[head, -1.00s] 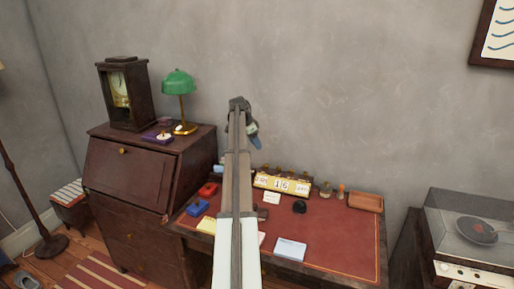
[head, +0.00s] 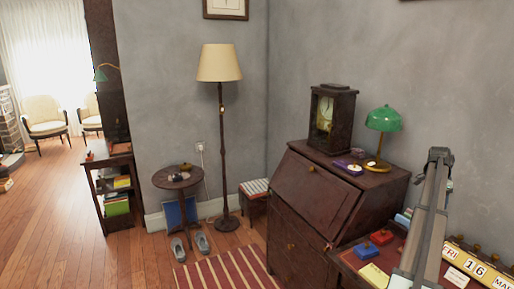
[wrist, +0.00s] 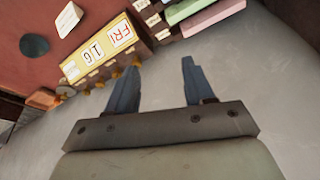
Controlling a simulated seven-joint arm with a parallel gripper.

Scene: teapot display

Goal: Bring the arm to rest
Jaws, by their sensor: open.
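My gripper (wrist: 161,64) shows in the wrist view with its two blue-grey fingers apart and nothing between them. It hangs over the wall side of the desk, close to the block calendar (wrist: 98,52). In the head view my raised arm stands at the right, in front of the desk, and the gripper itself cannot be made out there. The calendar also shows at the right edge of the head view (head: 478,268), standing apart from my arm.
The dark bureau (head: 312,200) carries a clock (head: 331,120) and a green lamp (head: 384,120). A red and a blue block lie on the desk. A floor lamp (head: 219,64) and a small round table (head: 178,179) stand further left. Wooden floor (head: 60,220) lies open at the left.

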